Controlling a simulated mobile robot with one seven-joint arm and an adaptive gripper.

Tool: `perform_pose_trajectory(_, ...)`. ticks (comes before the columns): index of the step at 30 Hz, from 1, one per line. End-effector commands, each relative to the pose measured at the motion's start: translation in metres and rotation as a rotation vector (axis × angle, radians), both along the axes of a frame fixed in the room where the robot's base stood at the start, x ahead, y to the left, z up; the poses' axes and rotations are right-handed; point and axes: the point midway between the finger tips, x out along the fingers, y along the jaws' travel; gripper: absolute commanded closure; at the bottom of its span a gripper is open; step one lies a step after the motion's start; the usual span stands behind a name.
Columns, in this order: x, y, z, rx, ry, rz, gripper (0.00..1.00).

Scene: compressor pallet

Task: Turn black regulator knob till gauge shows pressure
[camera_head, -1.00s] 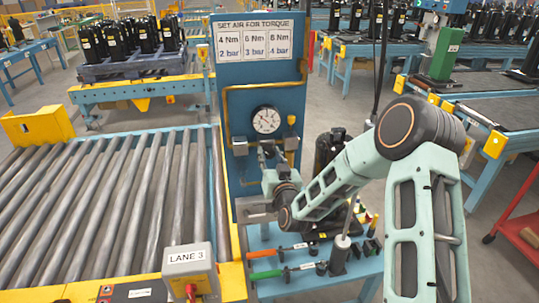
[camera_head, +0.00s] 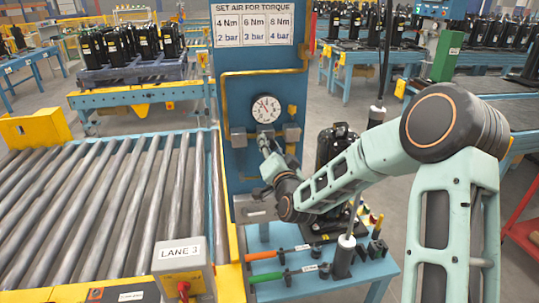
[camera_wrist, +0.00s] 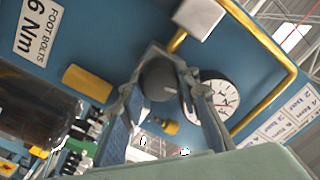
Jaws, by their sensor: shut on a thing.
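The black regulator knob (camera_wrist: 158,82) sits between my gripper's two fingers in the wrist view. My gripper (camera_wrist: 168,72) is shut on it. In the head view my gripper (camera_head: 266,145) reaches the blue panel just below the gauge and hides the knob. The round white gauge (camera_head: 266,108) is on the panel above the knob. It also shows in the wrist view (camera_wrist: 222,98), partly covered by a finger. Its needle leans to the upper left in the head view; the exact reading is too small to tell.
The torque and air chart (camera_head: 253,31) is at the panel's top. A yellow pipe (camera_head: 225,100) runs around the gauge. A blue tool table (camera_head: 315,285) with screwdriver-like tools stands below. The roller conveyor (camera_head: 95,215) and Lane 3 box (camera_head: 182,262) lie to the left.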

Motion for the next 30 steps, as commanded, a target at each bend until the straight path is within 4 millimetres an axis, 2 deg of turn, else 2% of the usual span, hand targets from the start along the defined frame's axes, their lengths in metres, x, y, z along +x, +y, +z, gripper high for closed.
perform_pose_trajectory(12,0.0,-0.0001,-0.001,0.191,0.055,0.0,0.95)
perform_pose_trajectory(29,0.0,0.0002,0.0004,0.219,0.063,0.0,0.95)
perform_pose_trajectory(30,0.0,0.0002,0.0004,0.219,0.063,0.0,0.66)
